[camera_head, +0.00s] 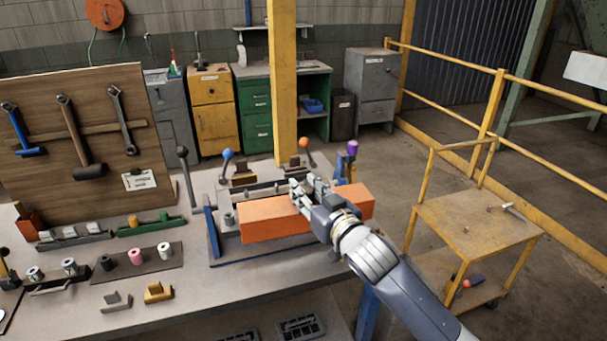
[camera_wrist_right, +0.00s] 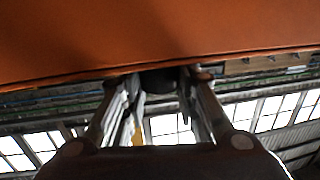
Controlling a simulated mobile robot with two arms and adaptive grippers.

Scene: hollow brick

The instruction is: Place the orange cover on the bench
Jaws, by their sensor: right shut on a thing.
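The orange cover (camera_head: 272,224) is a long box-shaped piece over the fixture at the right end of the bench (camera_head: 190,275). My right gripper (camera_head: 305,197) is shut on the orange cover near its middle. In the right wrist view the orange cover (camera_wrist_right: 150,35) fills the upper part, and the fingers of my right gripper (camera_wrist_right: 160,85) reach up to its edge. The fixture (camera_head: 212,232) with a blue side plate and several ball-topped levers is partly hidden behind the cover. I cannot tell whether the cover touches the fixture. My left gripper is not in view.
Small spools (camera_head: 135,257) and metal blocks (camera_head: 158,292) lie on the bench. A yellow post (camera_head: 283,80) rises behind the fixture. A yellow cart (camera_head: 470,235) stands at the right.

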